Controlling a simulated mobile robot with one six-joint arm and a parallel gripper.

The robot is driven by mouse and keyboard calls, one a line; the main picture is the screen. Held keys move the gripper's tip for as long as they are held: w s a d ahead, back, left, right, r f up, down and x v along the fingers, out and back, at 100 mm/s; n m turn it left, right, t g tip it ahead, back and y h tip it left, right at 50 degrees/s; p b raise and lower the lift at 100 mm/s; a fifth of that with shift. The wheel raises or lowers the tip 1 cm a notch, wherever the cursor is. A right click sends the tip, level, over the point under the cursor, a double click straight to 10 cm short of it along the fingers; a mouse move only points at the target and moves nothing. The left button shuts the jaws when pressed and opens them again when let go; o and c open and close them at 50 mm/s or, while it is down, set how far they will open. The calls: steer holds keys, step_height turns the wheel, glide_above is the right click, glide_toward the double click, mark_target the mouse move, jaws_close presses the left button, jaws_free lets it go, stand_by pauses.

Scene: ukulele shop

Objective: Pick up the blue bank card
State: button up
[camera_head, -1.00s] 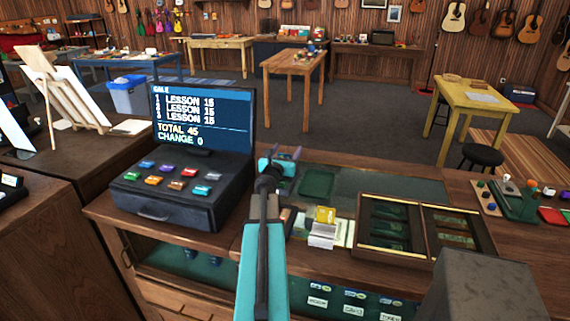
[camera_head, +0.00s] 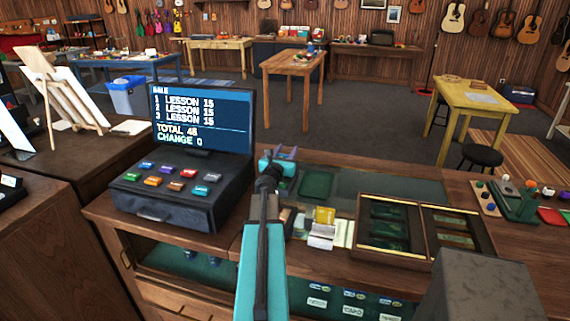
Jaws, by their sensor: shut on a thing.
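My gripper (camera_head: 285,153) is at the end of my teal arm, over the counter just right of the cash register. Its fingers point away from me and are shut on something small. The thing between them is mostly hidden and too small to identify. I cannot make out the blue bank card for certain anywhere in view. A dark green pad (camera_head: 316,184) lies on the counter to the right of the gripper.
The register (camera_head: 165,195) with its screen (camera_head: 203,120) stands close on the left. A yellow card holder (camera_head: 324,216) and an open wooden case (camera_head: 386,258) are to the right. A grey block (camera_head: 480,290) stands in front. A stand with coloured knobs (camera_head: 515,200) is far right.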

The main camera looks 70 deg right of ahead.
steer(key=shift+r, duration=0.15)
step_height(320, 180, up, 18)
steer(key=p, duration=0.4)
stand_by(0.4)
